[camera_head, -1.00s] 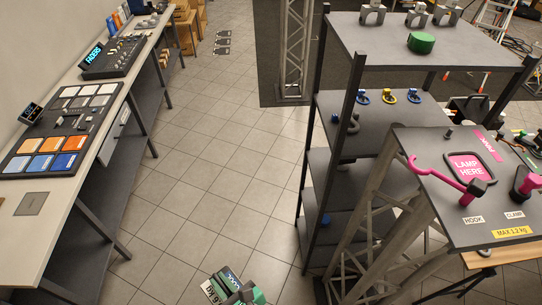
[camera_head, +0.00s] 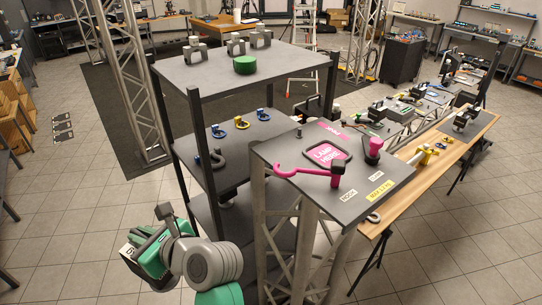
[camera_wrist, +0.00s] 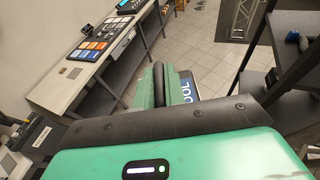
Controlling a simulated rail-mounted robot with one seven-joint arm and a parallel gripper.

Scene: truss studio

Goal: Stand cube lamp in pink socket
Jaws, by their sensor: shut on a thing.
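The pink socket (camera_head: 327,154) is a pink square marked LAMP HERE with a dark raised rim, on the grey top of a truss stand. No lamp shows in it. My gripper (camera_head: 140,254) is low at the left of the stand, well apart from it and below its top. It is shut on a small block with a white lettered face (camera_head: 126,251), likely the cube lamp. In the wrist view, the green fingers (camera_wrist: 160,85) hide most of this block; a dark side with white letters (camera_wrist: 187,88) shows at their right.
A pink hook (camera_head: 300,170) and a pink clamp (camera_head: 374,150) flank the socket. A wooden bench (camera_head: 430,170) is at right.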

